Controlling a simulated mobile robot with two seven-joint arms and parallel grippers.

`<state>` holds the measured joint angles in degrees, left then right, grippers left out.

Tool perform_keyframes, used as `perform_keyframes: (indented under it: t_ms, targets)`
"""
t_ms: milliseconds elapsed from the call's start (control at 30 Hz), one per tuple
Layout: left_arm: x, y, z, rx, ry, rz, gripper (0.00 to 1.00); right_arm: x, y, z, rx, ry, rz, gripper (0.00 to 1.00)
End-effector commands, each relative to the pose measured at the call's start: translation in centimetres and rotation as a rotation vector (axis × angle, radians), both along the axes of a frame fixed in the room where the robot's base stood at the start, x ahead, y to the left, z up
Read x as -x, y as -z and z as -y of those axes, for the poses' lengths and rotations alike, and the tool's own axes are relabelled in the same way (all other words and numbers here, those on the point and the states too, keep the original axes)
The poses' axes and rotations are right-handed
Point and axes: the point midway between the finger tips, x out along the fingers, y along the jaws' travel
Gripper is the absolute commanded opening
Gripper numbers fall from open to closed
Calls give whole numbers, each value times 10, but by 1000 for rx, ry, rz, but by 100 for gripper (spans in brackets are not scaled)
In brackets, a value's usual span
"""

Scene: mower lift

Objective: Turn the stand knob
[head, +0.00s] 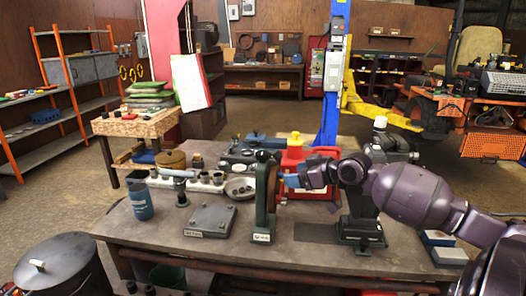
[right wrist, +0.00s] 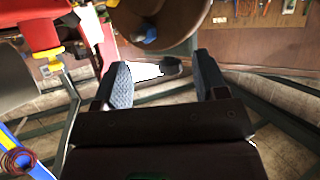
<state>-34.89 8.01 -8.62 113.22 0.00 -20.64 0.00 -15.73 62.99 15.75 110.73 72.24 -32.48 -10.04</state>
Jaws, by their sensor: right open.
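A green stand (head: 262,222) with a label at its foot stands upright near the front of the workbench (head: 215,255). A brown round disc (head: 271,188) is on its right side, seen nearly edge-on. My right gripper (head: 290,181) comes in from the right, with its bluish fingertips close to the disc. In the right wrist view the disc (right wrist: 180,17) is ahead of the fingers, with a small blue knob (right wrist: 144,33) on its face. My right gripper (right wrist: 163,80) is open there, with nothing between its fingers. Whether a fingertip touches the disc cannot be told.
A flat grey plate (head: 210,218) and a blue cup (head: 141,203) are to the left of the stand. A red case (head: 318,185) stands behind the gripper. A dark stand (head: 359,232) is under my right forearm. A blue-and-white block (head: 440,246) lies at the right edge.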

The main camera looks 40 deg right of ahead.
Motion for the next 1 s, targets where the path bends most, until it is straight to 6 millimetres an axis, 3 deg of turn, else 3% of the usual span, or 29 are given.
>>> perform_keyframes:
  t_ms: [33,100,300,567,1000]
  targets:
    - [2,0,0,0,-2,-5,58,-5,-21,1,-6,-15,5,66]
    - [4,1,-1,0,-2,-9,58,-9,-44,1,-22,-34,12,66]
    - [3,0,0,0,-1,-8,58,-14,-78,-2,-49,-66,18,66]
    - [3,-1,-1,0,-1,-11,58,-29,-76,-7,-55,-70,20,66]
    - [6,-4,-1,-1,-3,-21,58,-77,-55,-21,-56,-69,20,66]
